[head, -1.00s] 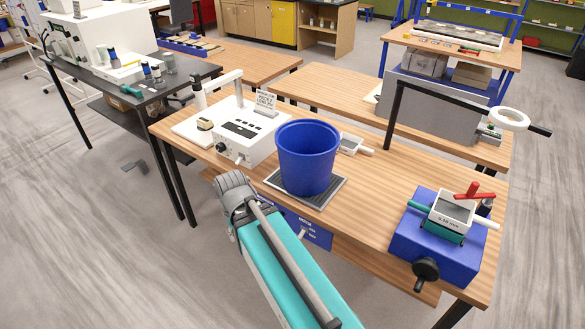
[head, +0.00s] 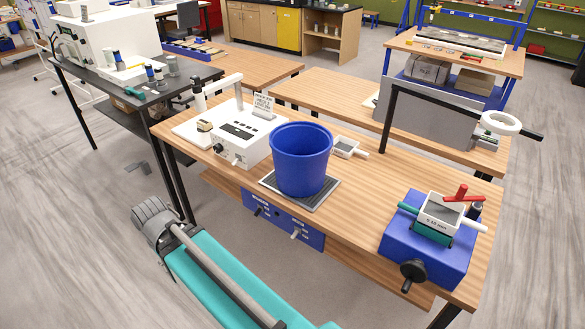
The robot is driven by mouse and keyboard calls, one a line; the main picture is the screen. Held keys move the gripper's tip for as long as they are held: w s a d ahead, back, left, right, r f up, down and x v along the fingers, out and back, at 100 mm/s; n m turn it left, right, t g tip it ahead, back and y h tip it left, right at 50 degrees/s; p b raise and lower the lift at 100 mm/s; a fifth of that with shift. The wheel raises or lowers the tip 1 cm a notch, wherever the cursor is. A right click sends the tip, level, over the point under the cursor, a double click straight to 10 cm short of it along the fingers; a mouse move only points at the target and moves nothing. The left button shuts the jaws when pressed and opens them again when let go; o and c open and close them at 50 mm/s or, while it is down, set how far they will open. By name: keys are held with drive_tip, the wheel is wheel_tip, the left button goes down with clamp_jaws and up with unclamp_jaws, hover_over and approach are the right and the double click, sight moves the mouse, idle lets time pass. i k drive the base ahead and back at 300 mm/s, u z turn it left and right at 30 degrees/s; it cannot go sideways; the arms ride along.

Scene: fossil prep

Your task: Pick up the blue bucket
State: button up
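The blue bucket (head: 301,162) stands upright on a dark, grey-edged square mat (head: 328,190) on the wooden workbench (head: 350,235). It is open at the top, and its contents cannot be seen. Nothing is touching it from my side. My teal arm link with a grey ribbed end reaches up from the bottom of the head view, to the left of and below the bucket, in front of the bench. No gripper fingers show in this view.
A white control box (head: 240,148) stands left of the bucket. A small white-grey tool (head: 345,148) lies behind it. A blue device (head: 425,245) with handles stands at the bench's right end. A black frame (head: 392,115) rises behind. Bench between bucket and blue device is clear.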

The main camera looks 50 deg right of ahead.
sight(301, 150)
drive_tip(key=k, duration=0.7)
drive_tip(key=z, duration=1.6)
drive_tip(key=i, duration=1)
